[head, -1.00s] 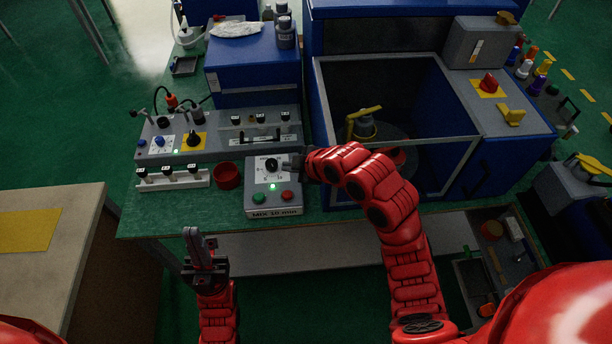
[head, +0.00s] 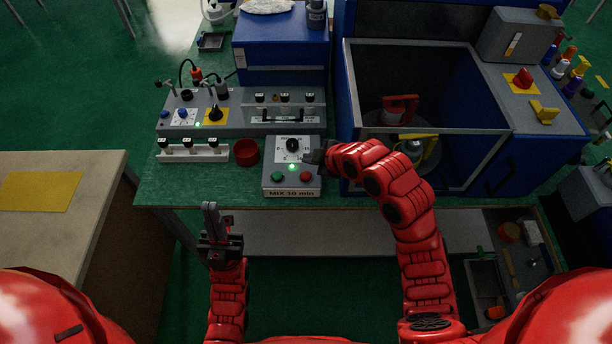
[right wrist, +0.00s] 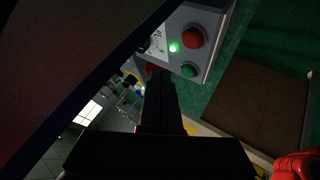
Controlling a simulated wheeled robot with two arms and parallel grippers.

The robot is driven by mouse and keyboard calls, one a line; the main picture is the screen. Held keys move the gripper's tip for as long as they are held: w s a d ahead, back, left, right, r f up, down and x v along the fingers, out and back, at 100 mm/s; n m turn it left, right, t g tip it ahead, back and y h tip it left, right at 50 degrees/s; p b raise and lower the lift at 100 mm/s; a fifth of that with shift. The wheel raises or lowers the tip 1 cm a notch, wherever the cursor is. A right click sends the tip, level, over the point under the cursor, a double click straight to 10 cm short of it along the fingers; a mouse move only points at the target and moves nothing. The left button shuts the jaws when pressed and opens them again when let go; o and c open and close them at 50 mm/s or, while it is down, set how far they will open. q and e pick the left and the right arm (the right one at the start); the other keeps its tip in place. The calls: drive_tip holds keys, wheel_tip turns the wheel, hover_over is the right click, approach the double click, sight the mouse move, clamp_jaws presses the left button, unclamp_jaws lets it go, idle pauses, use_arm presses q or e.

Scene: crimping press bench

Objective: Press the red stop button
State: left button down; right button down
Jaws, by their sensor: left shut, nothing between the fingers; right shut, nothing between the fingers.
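The red stop button (head: 305,177) is on the front right of a grey control box (head: 274,158) labelled "MIX 10 min". A green button (head: 278,177) is to its left, and a lit green lamp (head: 292,167) and black dial (head: 292,145) are behind. My right gripper (head: 314,157) is shut and empty, at the box's right edge just behind the red button; contact cannot be told. In the right wrist view the red button (right wrist: 193,38) shows uncovered, to the right of the dark fingers (right wrist: 158,72). My left gripper (head: 210,209) is shut and empty, in front of the bench edge.
A red cup (head: 247,152) and a white rack (head: 192,152) stand left of the box. A grey panel (head: 250,122) with knobs lies behind. A blue machine (head: 510,150) with an open chamber stands right. A red knob (head: 523,78) is on its top.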

sight(309, 177)
drive_tip(key=shift+f+b, duration=1.25)
drive_tip(key=shift+f, duration=1)
drive_tip(key=shift+f+b, duration=0.35)
drive_tip(key=shift+b, duration=0.2)
drive_tip(key=shift+f+b, duration=0.45)
idle(0.6)
drive_tip(key=shift+r, duration=0.85)
drive_tip(key=shift+r+p, duration=1.1)
drive_tip(key=shift+r, duration=1.45)
